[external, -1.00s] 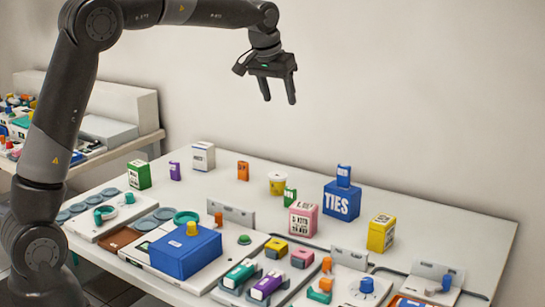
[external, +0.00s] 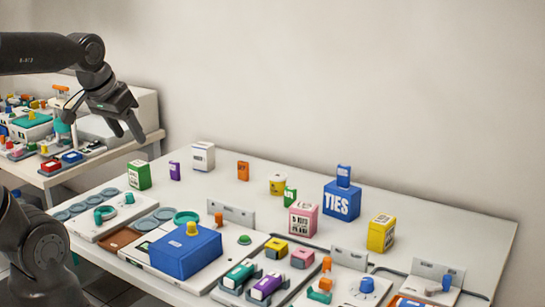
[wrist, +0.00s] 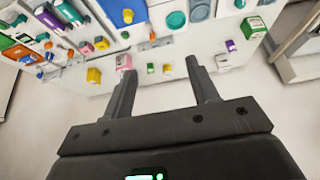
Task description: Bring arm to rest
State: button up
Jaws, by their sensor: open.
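My gripper (external: 130,128) is open and empty in the external view. It hangs in the air at the upper left, near the gap between the two tables, with its fingers pointing down and to the right. In the wrist view my gripper (wrist: 160,80) shows two spread fingers with nothing between them. My arm reaches in from the left edge, and part of it lies outside the external view.
The white table (external: 440,215) holds a blue TIES box (external: 341,202), a blue case (external: 185,252), a green box (external: 139,175) and several small items. A second table (external: 70,170) with a grey-white unit stands at the left. The air above the main table is clear.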

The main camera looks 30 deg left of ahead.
jog(key=s, duration=0.1)
jog(key=s+f, duration=0.2)
jog(key=shift+a+f, duration=0.15)
jog(key=shift+a, duration=0.1)
